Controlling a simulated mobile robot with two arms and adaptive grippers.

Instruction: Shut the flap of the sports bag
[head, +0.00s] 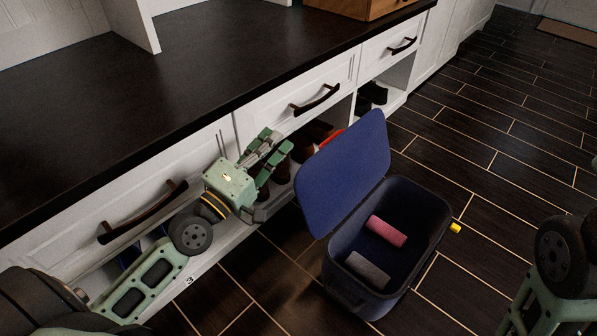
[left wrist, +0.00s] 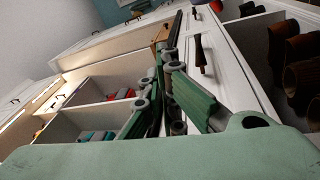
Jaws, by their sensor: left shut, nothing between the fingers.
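The sports bag (head: 345,293) is a dark blue open box on the tiled floor, right of the cabinet. Its flap (head: 343,175) stands raised on the bag's left side, leaning toward the cabinet. Inside lie a pink roll (head: 387,231) and a grey roll (head: 367,270). My left gripper (head: 272,153) is left of the flap, in front of the cabinet, apart from the flap. It is shut and empty; its fingers also show in the left wrist view (left wrist: 163,75). The bag is not seen in the left wrist view. My right gripper is out of view; only part of that arm shows.
The white cabinet with a dark countertop (head: 190,90) runs along the left. Its drawer handles (head: 315,99) stick out near my left arm. Shoes (head: 303,147) stand in the open cubbies below. A yellow object (head: 455,228) is at the bag's right side. The floor (head: 500,170) beyond is clear.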

